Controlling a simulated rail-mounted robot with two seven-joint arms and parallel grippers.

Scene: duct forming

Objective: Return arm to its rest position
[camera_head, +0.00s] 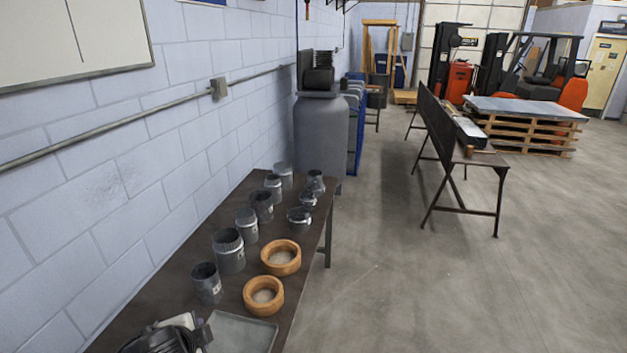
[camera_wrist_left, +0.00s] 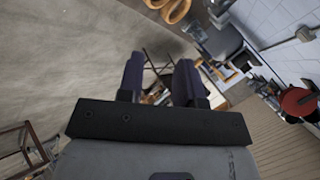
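My left gripper (camera_wrist_left: 160,82) shows in the left wrist view. Its two dark fingers are apart, with background visible between them and nothing held. It appears clear of the things around it. My right gripper is not in view.
A dark table (camera_head: 176,280) along the block wall (camera_head: 130,190) holds several metal duct pieces (camera_head: 229,252), two orange rings (camera_head: 263,296) and a grey tray (camera_head: 240,333). A grey tank (camera_head: 320,140) stands beyond. A long bench (camera_head: 450,125) is at right. The floor (camera_head: 400,270) between is clear.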

